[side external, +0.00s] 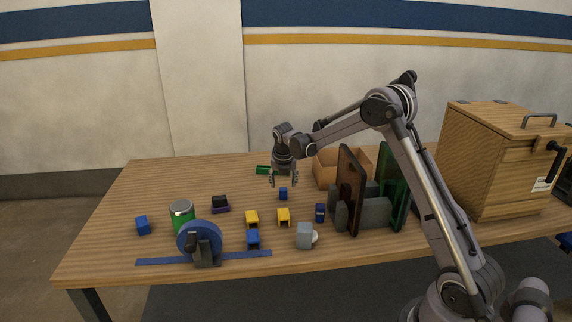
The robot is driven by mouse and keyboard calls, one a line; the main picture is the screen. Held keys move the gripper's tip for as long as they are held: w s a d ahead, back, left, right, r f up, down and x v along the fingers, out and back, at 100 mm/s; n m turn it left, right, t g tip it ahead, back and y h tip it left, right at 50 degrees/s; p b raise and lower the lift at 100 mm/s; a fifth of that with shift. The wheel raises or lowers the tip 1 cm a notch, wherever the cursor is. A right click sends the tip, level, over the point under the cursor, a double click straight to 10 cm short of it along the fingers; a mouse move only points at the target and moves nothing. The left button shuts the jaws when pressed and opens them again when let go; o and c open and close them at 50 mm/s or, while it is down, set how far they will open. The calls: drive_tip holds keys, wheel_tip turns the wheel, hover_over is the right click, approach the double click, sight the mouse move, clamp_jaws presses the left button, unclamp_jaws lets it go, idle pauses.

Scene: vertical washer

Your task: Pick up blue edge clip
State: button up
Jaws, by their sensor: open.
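Several small blue pieces lie on the wooden table, and I cannot tell for sure which ones are edge clips. One blue clip-like piece (283,194) lies just below my gripper (284,181). My gripper points down, open and empty, with its fingers apart above this piece; a small gap seems to show between them. Another blue piece (320,212) stands to the right, with dark parts on it. A third blue piece (253,239) lies nearer the front, against a yellow clip (252,219). A blue block (143,225) lies at the far left.
A second yellow clip (284,215), a grey block (305,236), a green can (182,215) and a blue wheel (200,240) stand in front. A rack with upright dark panels (350,190), a cardboard box (328,172) and a wooden cabinet (485,165) stand right. The table's left back is clear.

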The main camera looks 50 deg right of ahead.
sight(283, 190)
drive_tip(key=shift+x, duration=2.8)
drive_tip(key=shift+s+a, duration=0.1)
drive_tip(key=shift+a, duration=0.05)
drive_tip(key=c, duration=0.8)
